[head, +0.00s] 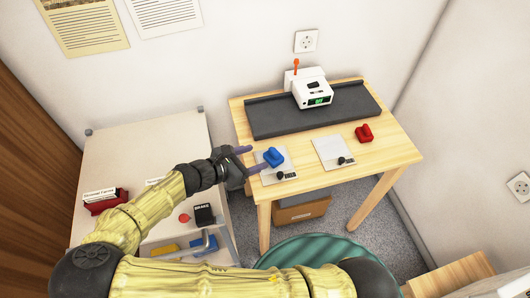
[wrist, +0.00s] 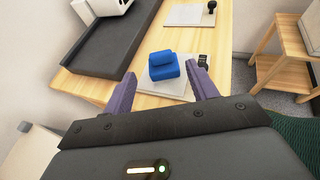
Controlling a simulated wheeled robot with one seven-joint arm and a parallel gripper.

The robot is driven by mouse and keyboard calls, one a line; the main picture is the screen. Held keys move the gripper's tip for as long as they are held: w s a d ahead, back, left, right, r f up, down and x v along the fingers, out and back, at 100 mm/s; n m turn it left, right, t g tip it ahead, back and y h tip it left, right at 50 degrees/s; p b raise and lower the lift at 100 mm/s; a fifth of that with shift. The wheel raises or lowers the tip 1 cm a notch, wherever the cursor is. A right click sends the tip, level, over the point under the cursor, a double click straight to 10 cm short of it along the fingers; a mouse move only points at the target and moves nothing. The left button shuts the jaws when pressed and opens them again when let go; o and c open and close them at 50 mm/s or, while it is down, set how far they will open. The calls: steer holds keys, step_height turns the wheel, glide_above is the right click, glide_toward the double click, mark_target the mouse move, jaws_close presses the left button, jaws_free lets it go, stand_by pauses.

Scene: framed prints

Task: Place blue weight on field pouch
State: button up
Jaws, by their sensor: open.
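The blue weight (head: 273,157) is a small block with a raised part on top. It sits upright on the left grey-white pad (head: 268,178) on the wooden table. It also shows between my finger ends in the wrist view (wrist: 163,66). My gripper (head: 256,159) is open, its two purple fingers to the left of the weight in the head view. In the wrist view my gripper (wrist: 163,78) has a finger on either side, with the weight just beyond; contact cannot be told. I cannot tell which thing is the field pouch.
A second pad (head: 333,151) and a red weight (head: 364,133) lie to the right. A dark tray (head: 275,120) and a white device (head: 313,92) stand behind. A pale cabinet (head: 145,140) with several small items is at left. A green chair (head: 320,252) stands in front.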

steer(key=v, duration=0.3)
steer(key=shift+s+a, duration=0.1)
